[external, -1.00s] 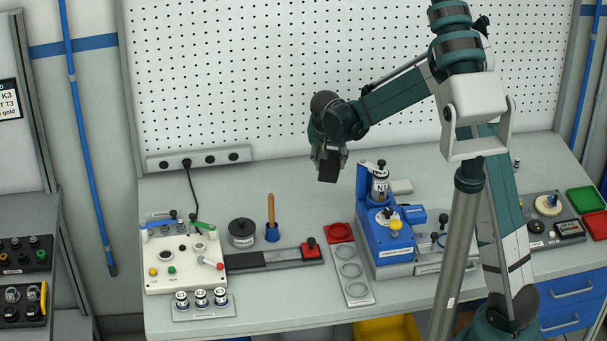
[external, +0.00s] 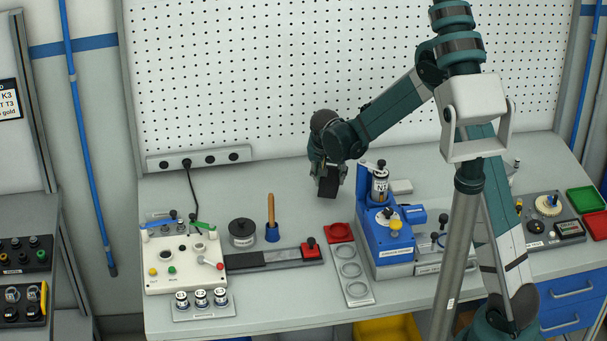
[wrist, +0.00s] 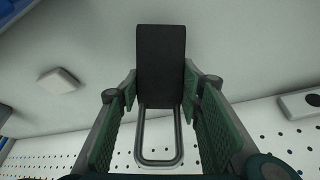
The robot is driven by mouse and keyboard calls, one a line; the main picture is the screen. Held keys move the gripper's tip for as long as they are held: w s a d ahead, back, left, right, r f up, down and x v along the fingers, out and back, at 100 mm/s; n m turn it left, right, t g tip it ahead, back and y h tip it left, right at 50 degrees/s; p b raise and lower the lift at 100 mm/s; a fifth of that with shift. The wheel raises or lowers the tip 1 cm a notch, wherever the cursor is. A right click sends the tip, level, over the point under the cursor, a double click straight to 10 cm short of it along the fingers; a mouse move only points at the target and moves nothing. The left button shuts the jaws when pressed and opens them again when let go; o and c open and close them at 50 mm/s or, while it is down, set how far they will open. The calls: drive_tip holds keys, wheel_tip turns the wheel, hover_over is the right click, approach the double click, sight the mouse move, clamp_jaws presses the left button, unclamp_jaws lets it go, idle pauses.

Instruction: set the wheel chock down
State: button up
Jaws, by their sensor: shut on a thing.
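The wheel chock (external: 328,187) is a black block, held at the end of my gripper (external: 328,166) over the rear middle of the grey bench. In the wrist view the chock (wrist: 161,55) shows as a dark slab with a grey loop handle between the two green-padded fingers of my gripper (wrist: 160,88). The fingers are shut on it. I cannot tell whether its lower end touches the bench top.
The blue press fixture (external: 388,235) stands close to the right of the chock. A plate with round recesses (external: 352,269) and a dark track with a red block (external: 311,247) lie in front. A wooden-handled tool (external: 271,220) stands left. Bench space around the chock is bare.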

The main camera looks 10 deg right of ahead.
drive_tip(key=shift+f, duration=1.9)
drive_tip(key=shift+f, duration=0.1)
drive_tip(key=o, duration=1)
drive_tip(key=shift+v, duration=6.15)
